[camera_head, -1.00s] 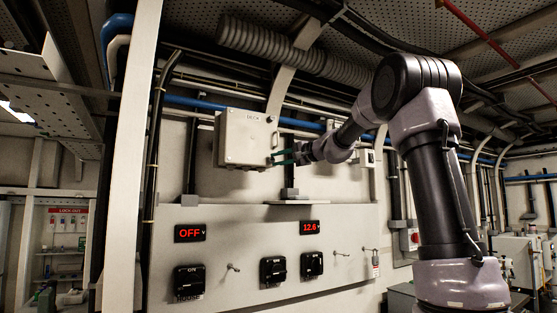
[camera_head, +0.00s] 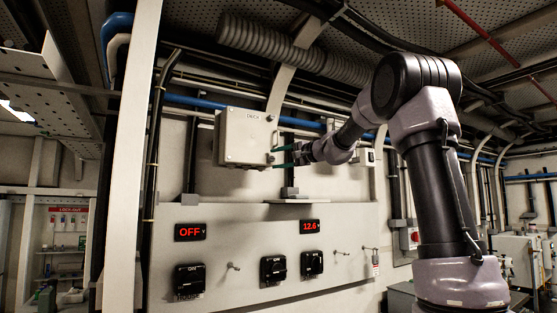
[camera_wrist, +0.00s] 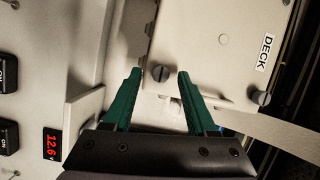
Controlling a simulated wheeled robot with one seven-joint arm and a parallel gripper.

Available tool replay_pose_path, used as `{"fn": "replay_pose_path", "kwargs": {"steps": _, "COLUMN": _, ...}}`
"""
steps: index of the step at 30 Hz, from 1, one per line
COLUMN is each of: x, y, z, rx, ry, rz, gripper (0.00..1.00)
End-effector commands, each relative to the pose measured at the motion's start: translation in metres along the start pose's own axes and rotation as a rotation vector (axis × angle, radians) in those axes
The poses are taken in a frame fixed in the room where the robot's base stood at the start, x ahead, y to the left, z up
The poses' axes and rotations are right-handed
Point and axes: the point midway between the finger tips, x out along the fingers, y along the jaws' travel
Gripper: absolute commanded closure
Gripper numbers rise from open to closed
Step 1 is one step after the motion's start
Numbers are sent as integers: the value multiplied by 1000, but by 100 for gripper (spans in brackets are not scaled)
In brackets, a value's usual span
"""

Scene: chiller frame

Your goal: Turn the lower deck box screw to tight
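The deck box (camera_head: 245,138) is a pale grey wall box with a DECK label (camera_wrist: 265,52). Its lower screw (camera_wrist: 161,73) is a dark slotted head at the box edge, and it also shows in the head view (camera_head: 271,157). The upper screw (camera_wrist: 261,98) sits at the box's other corner, to the right in the wrist view. My gripper (camera_wrist: 158,74) is open and empty. Its two green fingers point at the box, with the lower screw between their tips and a gap on each side. In the head view my gripper (camera_head: 274,157) is right of the lower screw.
Below the box is a grey panel (camera_head: 220,222) with a top ledge, switches (camera_head: 273,269), an OFF display (camera_head: 190,232) and a 12.6 display (camera_head: 309,226). Blue and black pipes (camera_head: 190,101) run behind the box.

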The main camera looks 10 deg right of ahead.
Motion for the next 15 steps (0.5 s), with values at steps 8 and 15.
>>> {"fn": "replay_pose_path", "kwargs": {"steps": 8, "x": -16, "y": -1, "z": -1, "rx": -3, "ry": 3, "rz": 0, "gripper": 42}}
{"fn": "replay_pose_path", "kwargs": {"steps": 15, "x": -64, "y": 0, "z": 0, "rx": -2, "ry": 4, "rz": 0, "gripper": 42}}
